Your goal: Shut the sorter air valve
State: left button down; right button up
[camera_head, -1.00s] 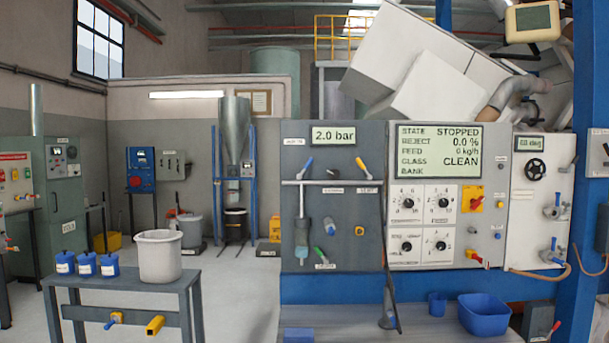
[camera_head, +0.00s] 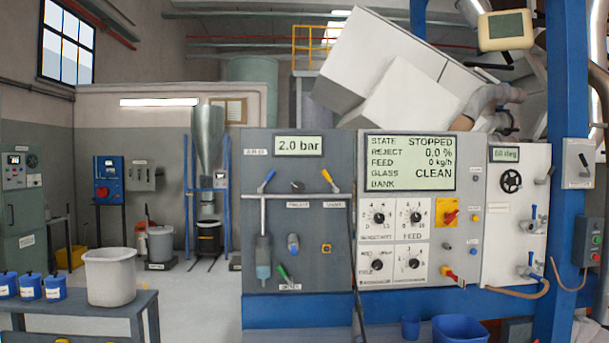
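The grey air panel (camera_head: 313,224) stands ahead, its display (camera_head: 298,146) reading 2.0 bar. A blue lever (camera_head: 266,181) on it tilts up to the right. A yellow lever (camera_head: 329,180) tilts up to the left. A small green lever (camera_head: 284,274) sits low on the panel, tilted up to the left. The small labels are too blurred to read surely, so I cannot tell which lever is the sorter air valve. Neither of my grippers is in view.
The sorter control panel (camera_head: 408,234) is to the right, its screen (camera_head: 410,162) showing STOPPED and 0 kg/h. A bench (camera_head: 140,305) with a grey bucket (camera_head: 110,276) and blue pots is at left. A blue bin (camera_head: 460,328) is low in front. Floor between bench and panel is clear.

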aim_at(260, 189)
jog(key=i+l+z, duration=0.1)
jog(key=i+l, duration=0.35)
jog(key=i+l+z, duration=0.15)
jog(key=i+l, duration=0.3)
jog(key=i, duration=0.15)
jog(key=i+l+z, duration=0.1)
jog(key=i+l, duration=0.25)
jog(key=i, duration=0.2)
